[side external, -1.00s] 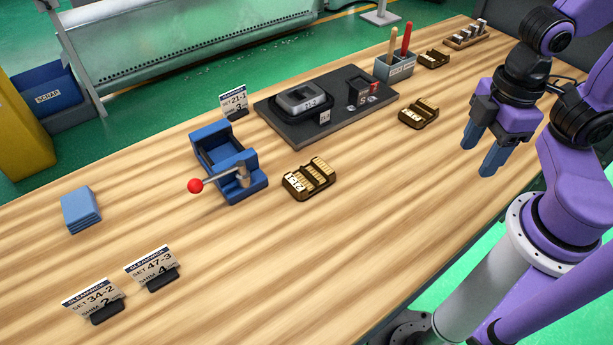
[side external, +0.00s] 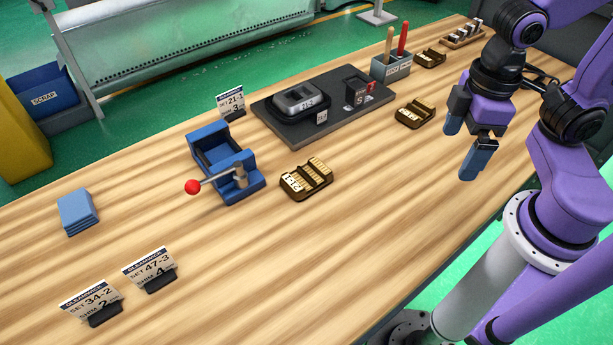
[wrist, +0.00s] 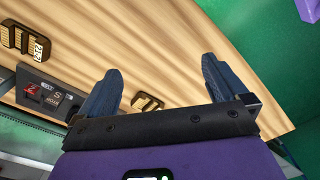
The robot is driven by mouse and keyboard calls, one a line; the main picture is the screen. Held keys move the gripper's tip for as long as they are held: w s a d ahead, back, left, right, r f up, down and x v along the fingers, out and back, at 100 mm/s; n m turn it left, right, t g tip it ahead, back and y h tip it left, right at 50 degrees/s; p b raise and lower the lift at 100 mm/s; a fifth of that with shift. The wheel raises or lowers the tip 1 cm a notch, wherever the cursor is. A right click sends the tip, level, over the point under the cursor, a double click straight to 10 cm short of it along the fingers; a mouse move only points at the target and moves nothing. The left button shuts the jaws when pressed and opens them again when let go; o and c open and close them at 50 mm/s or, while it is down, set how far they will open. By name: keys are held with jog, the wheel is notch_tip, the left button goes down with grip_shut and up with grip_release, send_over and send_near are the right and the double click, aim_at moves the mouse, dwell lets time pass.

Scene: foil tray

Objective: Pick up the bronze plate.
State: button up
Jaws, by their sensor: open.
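Three dark bronze-brown holders with brass-coloured strips stand on the wooden table. One is near the middle (side external: 306,179), one further right (side external: 415,113), and a smaller one at the back (side external: 430,59). I cannot tell which of these brass pieces is the bronze plate. My gripper (side external: 461,150) is open and empty above the table's right side, to the right of the second holder. In the wrist view, my blue fingers (wrist: 160,65) are spread apart. One bronze holder (wrist: 147,103) shows between them, and another with a white label (wrist: 22,38) lies at upper left.
A blue fixture with a red-knobbed lever (side external: 230,165) stands left of the middle holder. A dark board (side external: 325,108) carries a grey block. A grey caddy (side external: 391,67) holds upright handles. Blue pads (side external: 78,211) and sign cards (side external: 150,267) are left.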

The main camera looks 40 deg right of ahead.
jog(key=w+a+m, duration=0.8)
jog(key=w+m, duration=0.4)
jog(key=m, duration=1.6)
send_over(306, 174)
jog(key=f, duration=1.3)
jog(key=shift+s+d+f, duration=0.2)
jog(key=shift+s, duration=0.05)
jog(key=shift+w+a+f, duration=0.1)
jog(key=shift+w+f, duration=0.05)
jog(key=shift+f, duration=1.2)
jog(key=shift+w+a+f, duration=0.1)
jog(key=shift+f, duration=1.25)
jog(key=c, duration=1.4)
